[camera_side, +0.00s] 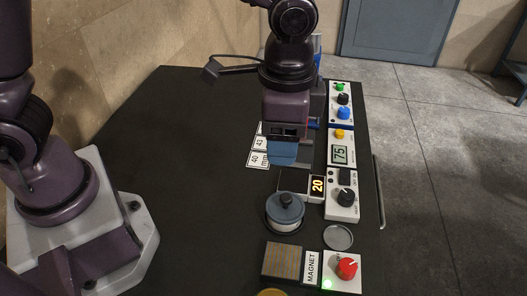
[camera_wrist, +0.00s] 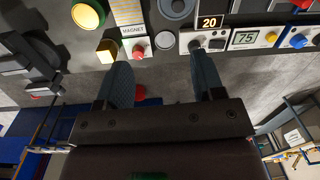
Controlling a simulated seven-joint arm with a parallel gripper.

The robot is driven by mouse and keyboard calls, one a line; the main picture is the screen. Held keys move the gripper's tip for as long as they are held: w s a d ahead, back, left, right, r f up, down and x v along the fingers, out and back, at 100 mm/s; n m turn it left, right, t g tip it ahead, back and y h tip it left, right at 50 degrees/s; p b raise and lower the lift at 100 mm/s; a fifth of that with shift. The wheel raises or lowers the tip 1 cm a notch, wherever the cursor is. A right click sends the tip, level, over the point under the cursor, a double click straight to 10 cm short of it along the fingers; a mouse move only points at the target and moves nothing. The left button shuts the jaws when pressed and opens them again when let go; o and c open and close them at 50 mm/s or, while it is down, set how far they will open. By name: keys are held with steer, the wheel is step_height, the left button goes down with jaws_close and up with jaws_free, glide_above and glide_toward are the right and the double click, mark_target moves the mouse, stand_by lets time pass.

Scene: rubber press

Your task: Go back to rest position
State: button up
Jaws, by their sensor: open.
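My gripper (camera_side: 283,160) hangs above the far half of the dark table (camera_side: 180,150) in the side view, pointing down, with blue-grey fingers. In the wrist view the two fingers of my gripper (camera_wrist: 160,78) stand well apart with nothing held between them. A lidded round metal pot (camera_side: 285,210) stands on the table, nearer the side camera than the gripper and apart from it. My gripper hides part of the equipment behind it.
A "20" display (camera_side: 317,186), a "75" display (camera_side: 340,155) and several knobs line the right side. A MAGNET box with red knob (camera_side: 347,268), a striped block (camera_side: 282,261) and a shallow round dish (camera_side: 338,237) lie nearer. Number cards (camera_side: 258,159) lie left of the gripper. The table's left is clear.

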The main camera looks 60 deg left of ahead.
steer(key=s+a+r+n+t, duration=0.2)
steer(key=s+a+r+n, duration=0.2)
steer(key=a, duration=0.4)
steer(key=s+a+r+n+t, duration=0.3)
steer(key=s+a+r+n, duration=0.1)
steer(key=s+a+r, duration=0.3)
steer(key=shift+s+a, duration=0.65)
steer(key=shift+a, duration=0.35)
steer(key=shift+f, duration=0.1)
stand_by(1.1)
